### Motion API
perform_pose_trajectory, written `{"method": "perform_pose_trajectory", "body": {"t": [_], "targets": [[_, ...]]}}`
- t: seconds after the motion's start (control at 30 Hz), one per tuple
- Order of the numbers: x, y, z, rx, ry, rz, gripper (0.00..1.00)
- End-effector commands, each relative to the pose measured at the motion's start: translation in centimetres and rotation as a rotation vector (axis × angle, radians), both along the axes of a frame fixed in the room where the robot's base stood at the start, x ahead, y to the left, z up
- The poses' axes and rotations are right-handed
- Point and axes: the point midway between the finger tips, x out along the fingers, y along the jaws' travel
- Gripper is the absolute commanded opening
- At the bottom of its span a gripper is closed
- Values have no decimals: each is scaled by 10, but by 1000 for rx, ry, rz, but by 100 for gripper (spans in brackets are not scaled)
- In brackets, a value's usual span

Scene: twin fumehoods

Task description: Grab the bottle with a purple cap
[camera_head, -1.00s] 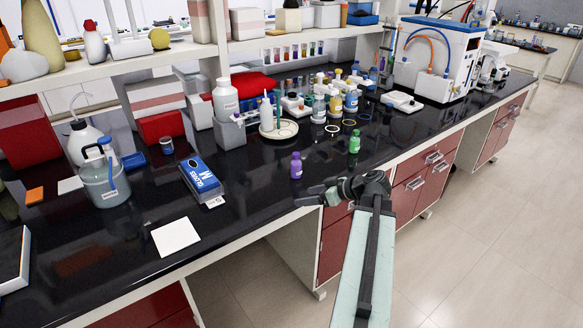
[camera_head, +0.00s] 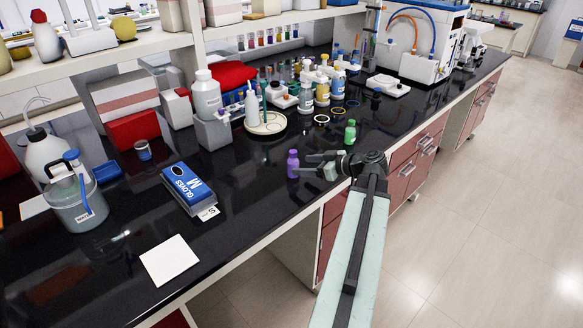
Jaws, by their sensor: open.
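The purple bottle with a purple cap (camera_head: 292,164) stands upright on the black bench top, near its front edge. My gripper (camera_head: 306,168) reaches in from the right with its fingers pointing left at the bottle. The jaws are open, and their tips are just right of the bottle. I cannot tell whether they touch it or partly flank it. The arm comes up from the bottom of the view.
A green bottle (camera_head: 350,132) stands just behind and right of my gripper. A blue glove box (camera_head: 188,188) and a white square sheet (camera_head: 169,260) lie to the left. Several bottles and a round dish (camera_head: 266,123) stand farther back. The bench around the purple bottle is clear.

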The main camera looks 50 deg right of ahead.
Motion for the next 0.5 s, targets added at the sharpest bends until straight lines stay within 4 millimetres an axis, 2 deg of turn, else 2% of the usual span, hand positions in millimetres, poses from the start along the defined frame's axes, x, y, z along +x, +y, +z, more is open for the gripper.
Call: {"method": "perform_pose_trajectory", "body": {"t": [0.17, 0.5], "targets": [[8, 1, -4, 1, 1, 1, 67], [52, 8, -24, 0, 1, 1, 67]]}}
